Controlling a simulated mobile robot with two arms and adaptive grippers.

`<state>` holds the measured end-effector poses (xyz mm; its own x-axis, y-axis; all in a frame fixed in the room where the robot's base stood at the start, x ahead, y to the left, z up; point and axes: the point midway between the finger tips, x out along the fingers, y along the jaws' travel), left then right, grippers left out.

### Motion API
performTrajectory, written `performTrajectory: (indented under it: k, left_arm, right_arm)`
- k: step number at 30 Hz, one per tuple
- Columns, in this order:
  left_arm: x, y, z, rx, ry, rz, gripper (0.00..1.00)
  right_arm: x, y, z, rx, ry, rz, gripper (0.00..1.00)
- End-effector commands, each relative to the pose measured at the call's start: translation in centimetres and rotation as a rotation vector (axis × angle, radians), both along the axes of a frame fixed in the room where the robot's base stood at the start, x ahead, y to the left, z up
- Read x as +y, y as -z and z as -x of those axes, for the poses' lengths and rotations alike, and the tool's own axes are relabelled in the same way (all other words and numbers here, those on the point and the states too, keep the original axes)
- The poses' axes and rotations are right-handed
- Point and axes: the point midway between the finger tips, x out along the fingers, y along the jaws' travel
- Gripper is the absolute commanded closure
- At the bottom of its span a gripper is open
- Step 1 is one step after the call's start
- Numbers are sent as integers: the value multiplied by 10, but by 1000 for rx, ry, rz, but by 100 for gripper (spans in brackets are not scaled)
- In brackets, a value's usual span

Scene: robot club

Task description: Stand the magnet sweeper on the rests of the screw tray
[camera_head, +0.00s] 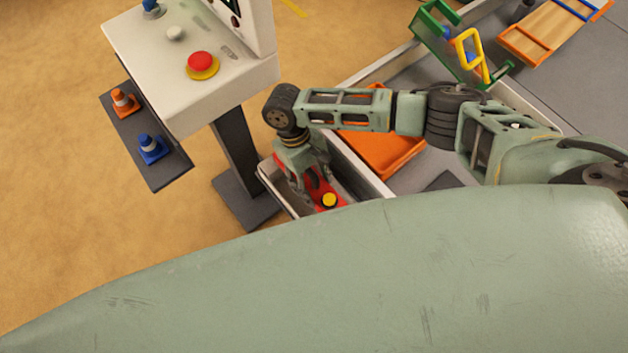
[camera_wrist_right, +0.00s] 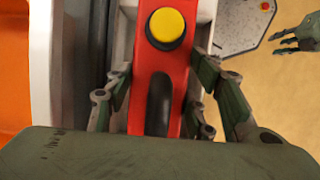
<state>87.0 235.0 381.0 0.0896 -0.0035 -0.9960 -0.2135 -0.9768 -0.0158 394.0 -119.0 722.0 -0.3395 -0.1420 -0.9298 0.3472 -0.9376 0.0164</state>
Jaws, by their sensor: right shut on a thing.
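The magnet sweeper (camera_head: 325,192) is red with a round yellow knob and stands out inside a narrow pale-walled tray (camera_head: 273,189), which seems to be the screw tray. My right gripper (camera_head: 308,172) reaches down into that tray from above. In the right wrist view, my right gripper (camera_wrist_right: 162,92) has its fingers on both sides of the red sweeper (camera_wrist_right: 178,75) and is shut on it. The sweeper's lower end and the tray's rests are hidden, so I cannot tell whether they touch. My left gripper (camera_wrist_right: 278,42) shows at the right wrist view's edge, fingers apart and empty.
A pale console (camera_head: 140,50) with a red button (camera_head: 201,64) stands left of the tray. An orange tray (camera_head: 385,155) lies right of the screw tray. A green frame (camera_head: 440,45) stands behind.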

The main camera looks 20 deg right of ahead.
Motion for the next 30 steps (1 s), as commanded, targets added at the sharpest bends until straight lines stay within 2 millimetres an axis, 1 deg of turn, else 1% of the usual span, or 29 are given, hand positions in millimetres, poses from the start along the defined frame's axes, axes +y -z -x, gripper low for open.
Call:
performTrajectory:
  k: [7,30]
  left_arm:
    - [0,-6,0,-1,0,0,70]
    - [0,-4,-1,-2,0,0,70]
  right_arm:
    - [1,2,1,1,-1,-1,85]
    - [1,9,0,0,-1,-2,85]
